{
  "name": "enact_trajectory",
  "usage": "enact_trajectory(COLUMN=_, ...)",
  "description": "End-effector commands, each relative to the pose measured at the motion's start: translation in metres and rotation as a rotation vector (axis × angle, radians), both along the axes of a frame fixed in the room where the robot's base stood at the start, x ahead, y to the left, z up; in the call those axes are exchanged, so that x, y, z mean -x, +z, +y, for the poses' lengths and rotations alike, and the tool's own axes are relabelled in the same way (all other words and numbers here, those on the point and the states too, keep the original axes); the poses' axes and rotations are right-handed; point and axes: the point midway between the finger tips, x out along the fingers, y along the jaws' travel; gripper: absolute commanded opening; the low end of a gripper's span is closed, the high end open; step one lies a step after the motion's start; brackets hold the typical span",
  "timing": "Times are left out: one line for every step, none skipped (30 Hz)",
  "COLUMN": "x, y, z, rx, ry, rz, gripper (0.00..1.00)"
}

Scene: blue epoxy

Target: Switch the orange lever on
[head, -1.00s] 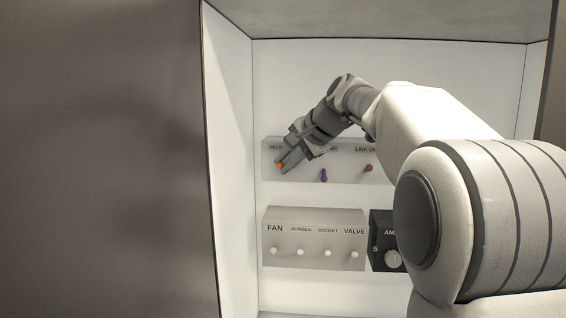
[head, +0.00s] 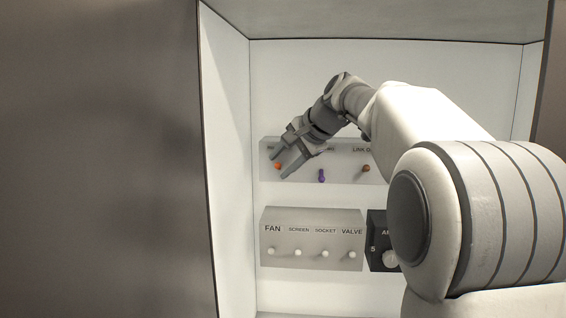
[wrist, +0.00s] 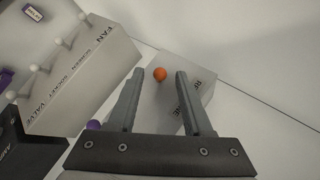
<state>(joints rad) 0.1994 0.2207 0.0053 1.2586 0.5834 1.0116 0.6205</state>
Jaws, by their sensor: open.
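The orange lever (head: 278,166) is at the left end of the upper grey panel, and only its round knob shows clearly. In the wrist view the orange knob (wrist: 160,74) lies between and just beyond the fingertips. My gripper (head: 278,165) is open, with its two fingers apart around the line to the knob; in the wrist view the gripper (wrist: 153,72) holds nothing. I cannot tell whether a finger touches the lever. The label above the lever is partly hidden by my gripper.
The upper panel (head: 340,174) also bears a purple lever (head: 321,176) and a brown lever (head: 365,168). Below is a grey panel (head: 312,218) with several white levers. A black box (head: 377,262) with a dial stands beside it. The cabinet's left wall (head: 226,110) is close by.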

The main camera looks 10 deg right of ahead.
Motion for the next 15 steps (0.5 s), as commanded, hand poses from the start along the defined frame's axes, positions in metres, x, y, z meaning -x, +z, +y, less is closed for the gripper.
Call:
enact_trajectory(x=0.001, y=0.001, z=-0.001, rx=0.0, ry=-0.001, rz=-0.001, gripper=0.5)
enact_trajectory(x=0.002, y=0.002, z=-0.001, rx=0.0, ry=-0.001, rz=-0.001, gripper=0.5)
enact_trajectory(x=0.004, y=0.004, z=-0.003, rx=0.0, ry=-0.001, rz=-0.003, gripper=0.5)
enact_trajectory(x=0.007, y=0.007, z=-0.004, rx=0.0, ry=-0.002, rz=-0.003, gripper=0.5)
enact_trajectory(x=0.01, y=0.009, z=-0.005, rx=0.001, ry=-0.001, rz=-0.004, gripper=0.5)
enact_trajectory(x=0.014, y=0.014, z=-0.008, rx=0.001, ry=-0.001, rz=-0.004, gripper=0.5)
enact_trajectory(x=0.018, y=0.017, z=-0.01, rx=0.002, ry=-0.003, rz=-0.005, gripper=0.5)
enact_trajectory(x=0.022, y=0.021, z=-0.012, rx=0.0, ry=-0.003, rz=-0.004, gripper=0.5)
enact_trajectory(x=0.028, y=0.027, z=-0.016, rx=0.001, ry=-0.004, rz=-0.006, gripper=0.5)
enact_trajectory(x=0.033, y=0.032, z=-0.018, rx=0.001, ry=-0.003, rz=-0.005, gripper=0.5)
enact_trajectory(x=0.037, y=0.036, z=-0.02, rx=0.001, ry=-0.003, rz=-0.005, gripper=0.5)
enact_trajectory(x=0.043, y=0.042, z=-0.023, rx=0.002, ry=-0.004, rz=-0.005, gripper=0.5)
enact_trajectory(x=0.048, y=0.046, z=-0.026, rx=0.002, ry=-0.004, rz=-0.004, gripper=0.5)
enact_trajectory(x=0.052, y=0.05, z=-0.028, rx=0.002, ry=-0.004, rz=-0.005, gripper=0.5)
enact_trajectory(x=0.057, y=0.056, z=-0.03, rx=0.001, ry=-0.003, rz=-0.003, gripper=0.5)
